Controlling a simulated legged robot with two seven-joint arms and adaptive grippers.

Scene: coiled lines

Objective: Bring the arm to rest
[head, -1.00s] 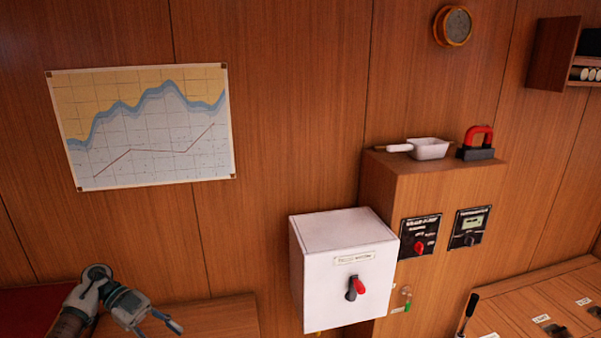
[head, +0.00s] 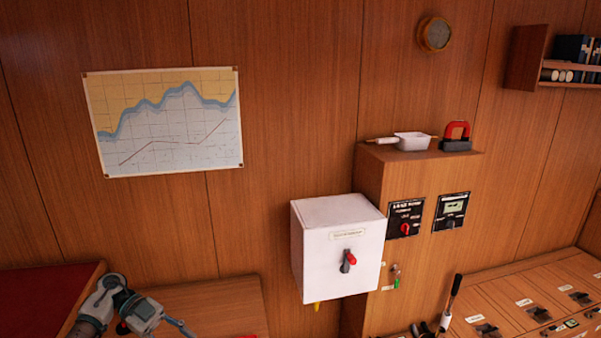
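My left arm comes in at the lower left, and its gripper (head: 178,327) shows at the bottom edge, in front of a wooden surface. One finger shows, pointing to the lower right; the rest is cut off by the frame, so I cannot tell how far apart the fingers are. I see nothing held in the visible part. My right arm and gripper do not show.
A white box (head: 335,250) with a red-and-black switch (head: 348,262) hangs right of the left gripper. A wooden cabinet (head: 375,190) with panels stands beside it. A lever (head: 452,303) stands by the console (head: 520,290). A chart (head: 165,120) is on the wall.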

